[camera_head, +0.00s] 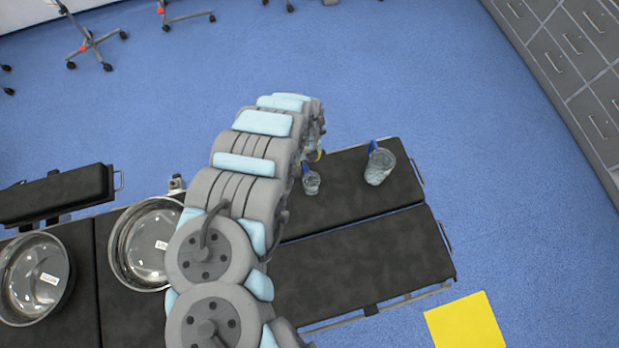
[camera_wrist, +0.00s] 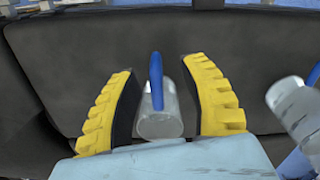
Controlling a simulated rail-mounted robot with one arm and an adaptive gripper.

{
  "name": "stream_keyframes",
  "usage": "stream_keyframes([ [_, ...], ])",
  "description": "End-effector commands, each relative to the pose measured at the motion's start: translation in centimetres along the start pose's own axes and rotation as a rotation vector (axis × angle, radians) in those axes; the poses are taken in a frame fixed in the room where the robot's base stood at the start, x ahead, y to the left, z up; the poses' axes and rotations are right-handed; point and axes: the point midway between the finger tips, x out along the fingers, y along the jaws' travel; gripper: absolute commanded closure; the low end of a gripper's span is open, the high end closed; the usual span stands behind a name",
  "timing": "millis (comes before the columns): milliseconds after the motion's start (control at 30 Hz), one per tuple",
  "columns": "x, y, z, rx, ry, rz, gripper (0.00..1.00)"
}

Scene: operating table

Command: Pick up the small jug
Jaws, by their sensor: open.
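The small jug (camera_head: 312,184) is clear with a blue handle and stands on the black table, just right of my arm. In the wrist view the small jug (camera_wrist: 160,118) lies between my yellow fingers, with its blue handle (camera_wrist: 156,75) pointing up the picture. My gripper (camera_wrist: 159,68) is open around it, with a visible gap on each side. In the head view my arm hides most of the gripper. A larger clear jug (camera_head: 380,168) with a blue handle stands to the right.
The larger jug (camera_wrist: 298,108) is near my right finger in the wrist view, partly cut off. The front-right table section (camera_head: 365,265) is bare. A yellow square (camera_head: 465,322) lies on the floor.

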Motion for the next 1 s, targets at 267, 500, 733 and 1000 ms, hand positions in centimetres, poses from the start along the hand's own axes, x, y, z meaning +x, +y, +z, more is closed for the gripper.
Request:
stream_keyframes([
  [267,2.7,0.3,0.1,-0.001,0.003,-0.001,0.56],
  [500,4.2,0.3,0.2,-0.001,0.001,-0.002,0.56],
  [733,4.5,0.4,0.3,0.0,0.0,0.0,0.56],
  [1000,4.5,0.5,0.2,0.0,0.001,0.001,0.9],
])
